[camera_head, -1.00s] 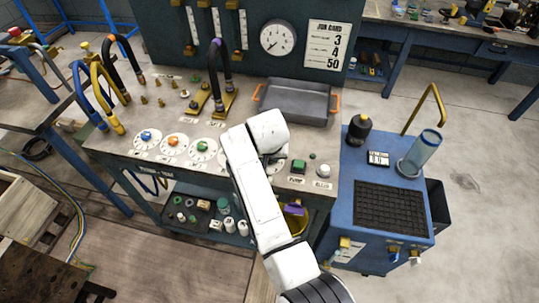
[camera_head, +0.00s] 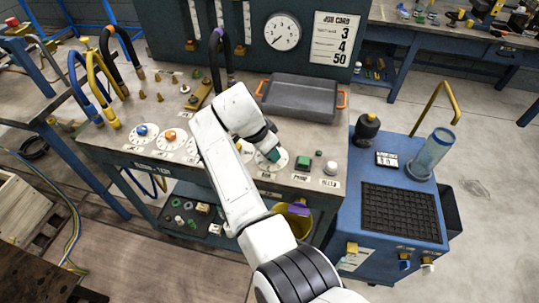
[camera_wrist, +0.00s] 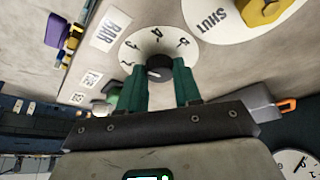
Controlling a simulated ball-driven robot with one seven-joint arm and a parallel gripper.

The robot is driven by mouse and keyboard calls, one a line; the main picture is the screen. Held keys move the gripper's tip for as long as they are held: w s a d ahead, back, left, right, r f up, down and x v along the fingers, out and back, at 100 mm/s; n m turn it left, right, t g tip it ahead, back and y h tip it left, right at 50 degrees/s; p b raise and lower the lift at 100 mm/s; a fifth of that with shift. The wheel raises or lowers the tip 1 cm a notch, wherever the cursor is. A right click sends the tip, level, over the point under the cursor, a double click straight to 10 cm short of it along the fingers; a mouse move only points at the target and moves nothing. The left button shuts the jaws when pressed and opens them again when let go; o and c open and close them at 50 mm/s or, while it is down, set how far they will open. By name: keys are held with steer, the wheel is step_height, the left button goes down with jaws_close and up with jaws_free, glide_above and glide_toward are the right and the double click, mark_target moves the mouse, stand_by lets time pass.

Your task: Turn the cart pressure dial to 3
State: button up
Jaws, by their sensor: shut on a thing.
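My gripper (camera_wrist: 160,85) has dark green fingers closed around a black knob (camera_wrist: 160,66) in the wrist view. The knob sits on a round white dial plate (camera_wrist: 138,48) with numerals round its edge, beside a label reading BAR. A pale mark shows on the knob's near left edge; which numeral it points to is unclear. In the head view my gripper (camera_head: 270,154) comes down on this dial plate (camera_head: 281,166) on the bench top, and the knob is hidden.
A SHUT dial with a yellow knob (camera_wrist: 262,10) is close by. A green button (camera_head: 303,161), a grey tray (camera_head: 300,97) and a pressure gauge (camera_head: 282,32) stand around. The job card (camera_head: 335,38) reads 3, 4, 50. A blue cart (camera_head: 395,235) is at the right.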

steer(key=shift+w+m+b, duration=0.1)
steer(key=shift+m+b, duration=0.35)
steer(key=shift+m, duration=0.15)
steer(key=shift+g, duration=0.3)
steer(key=o, duration=1)
steer(key=shift+o, duration=0.2)
steer(key=v, duration=1.1)
steer(key=shift+b, duration=0.4)
steer(key=shift+a+f, duration=0.1)
steer(key=shift+f, duration=0.05)
